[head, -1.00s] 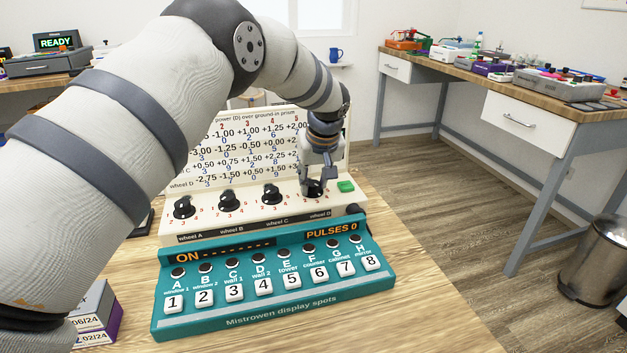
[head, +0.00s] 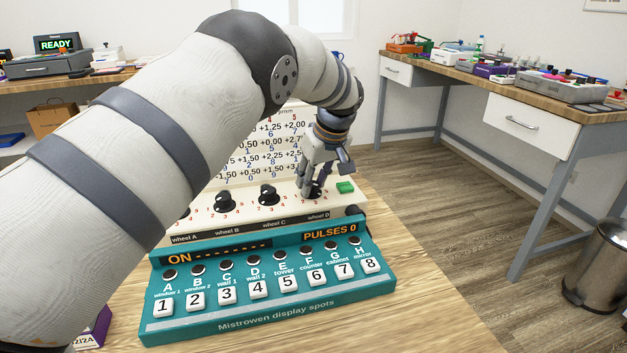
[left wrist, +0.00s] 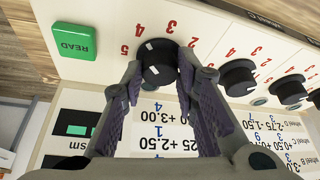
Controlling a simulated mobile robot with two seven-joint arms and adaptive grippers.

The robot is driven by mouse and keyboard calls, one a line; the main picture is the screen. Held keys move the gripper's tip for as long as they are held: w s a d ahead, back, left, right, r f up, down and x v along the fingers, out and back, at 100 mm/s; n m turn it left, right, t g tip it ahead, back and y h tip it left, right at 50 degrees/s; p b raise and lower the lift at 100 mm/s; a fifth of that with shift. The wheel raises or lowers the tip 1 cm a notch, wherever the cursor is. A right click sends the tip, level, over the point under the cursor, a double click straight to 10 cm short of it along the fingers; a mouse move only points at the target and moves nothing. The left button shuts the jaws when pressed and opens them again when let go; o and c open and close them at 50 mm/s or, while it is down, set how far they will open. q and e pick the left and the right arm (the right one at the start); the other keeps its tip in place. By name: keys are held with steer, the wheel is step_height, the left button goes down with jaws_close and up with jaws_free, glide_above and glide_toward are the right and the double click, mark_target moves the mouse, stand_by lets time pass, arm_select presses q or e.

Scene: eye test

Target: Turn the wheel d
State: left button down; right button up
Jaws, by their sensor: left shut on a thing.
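Wheel D is a black knob (left wrist: 157,62) with white marks, at the right end of a row on a cream panel (head: 290,208). Red numbers ring it; its edge mark points roughly towards the 4 in the left wrist view. My left gripper (head: 314,190) reaches down on it, one finger on each side. In the left wrist view the gripper (left wrist: 160,68) is shut on the knob. In the head view its fingers partly hide the knob. My right gripper is not in view.
A green READ button (left wrist: 74,41) is close beside wheel D. Wheel C (head: 270,195) is the neighbouring knob. A teal console (head: 270,300) in front has numbered white keys and reads PULSES 0. A printed chart (head: 262,150) stands behind, partly hidden by my arm.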

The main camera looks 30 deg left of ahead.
arm_select(q)
steer(key=shift+f, duration=0.15)
steer(key=c, duration=1.2)
jaws_free()
steer(key=shift+c, duration=0.2)
steer(key=v, duration=1.2)
